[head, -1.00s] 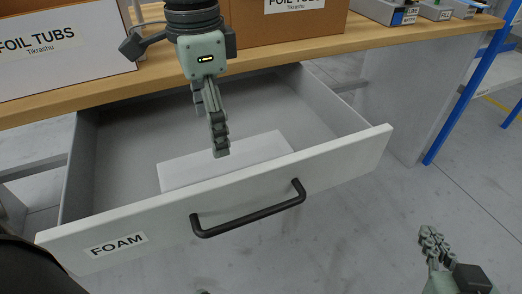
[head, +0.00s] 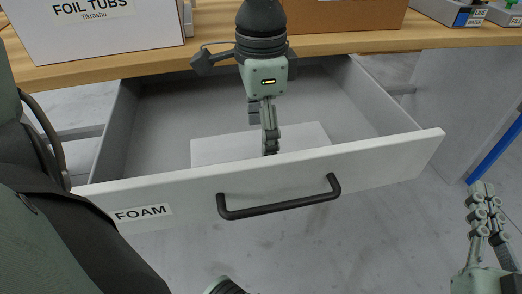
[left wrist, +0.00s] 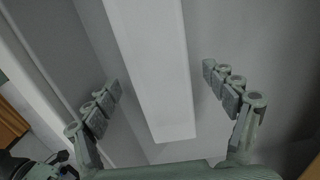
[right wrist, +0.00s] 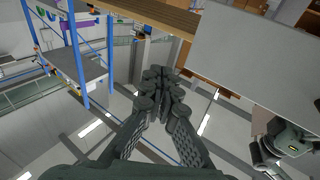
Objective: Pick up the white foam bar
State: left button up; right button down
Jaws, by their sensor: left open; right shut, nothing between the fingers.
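The white foam bar (head: 308,137) lies inside the open drawer, close behind its front panel. In the left wrist view the bar (left wrist: 152,70) runs lengthwise between my left fingers, with gaps on both sides. My left gripper (head: 267,140) is open and points down at the bar in the drawer; in the left wrist view (left wrist: 165,85) its two fingers stand wide apart. Part of the bar is hidden behind the gripper and the drawer front. My right gripper (head: 482,205) is shut and empty, outside the drawer at the right; it fills the middle of the right wrist view (right wrist: 162,88).
The grey drawer (head: 155,120) has a front panel with a FOAM label (head: 143,213) and a black handle (head: 280,204). Above it is a wooden worktop (head: 110,68) with a FOIL TUBS box (head: 120,38) and a brown box (head: 350,15). A blue table leg (head: 495,148) stands at right.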

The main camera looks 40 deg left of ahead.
pick_arm(q)
jog(key=shift+f, duration=0.8)
pick_arm(e)
jog(key=shift+s+a+r+t+y, duration=0.15)
jog(key=shift+r+t, duration=0.1)
jog(key=shift+r, duration=0.25)
jog(key=shift+s+a+r+t+y, duration=0.15)
jog(key=shift+r+t, duration=0.15)
jog(key=shift+r, duration=0.2)
jog(key=shift+s+a+r+t+y, duration=0.15)
jog(key=shift+r+t, duration=0.1)
jog(key=shift+r, duration=0.25)
pick_arm(q)
jog(key=c, duration=0.9)
